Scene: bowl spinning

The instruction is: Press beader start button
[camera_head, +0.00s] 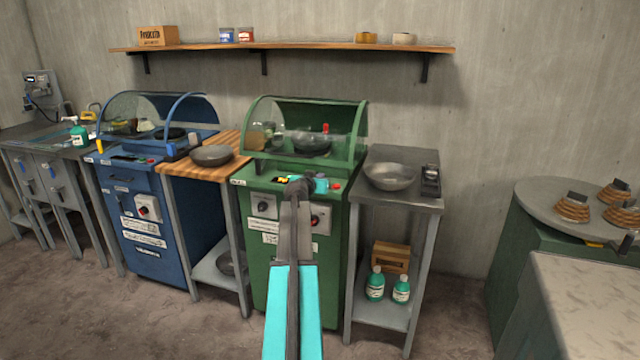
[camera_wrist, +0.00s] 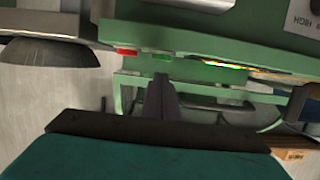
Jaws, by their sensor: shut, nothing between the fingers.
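The green machine (camera_head: 262,225) with a clear curved hood stands in the middle of the head view; I take it to be the beader, though no readable label confirms it. My gripper (camera_head: 298,186) is shut and empty, over the front edge of its control panel. In the wrist view, which looks upside down, my gripper (camera_wrist: 162,78) points at the panel edge. A green button (camera_wrist: 162,57) lies just beyond the fingertips, and a red button (camera_wrist: 125,52) lies to its left. The red button shows in the head view (camera_head: 337,185). I cannot tell whether the fingertips touch the green button.
A blue machine (camera_head: 150,235) stands to the left, with a wooden-topped table (camera_head: 178,171) between. A metal side table (camera_head: 430,204) holding a grey bowl (camera_head: 390,176) stands close on the right. Open floor lies in front. A wall shelf (camera_head: 290,46) hangs above.

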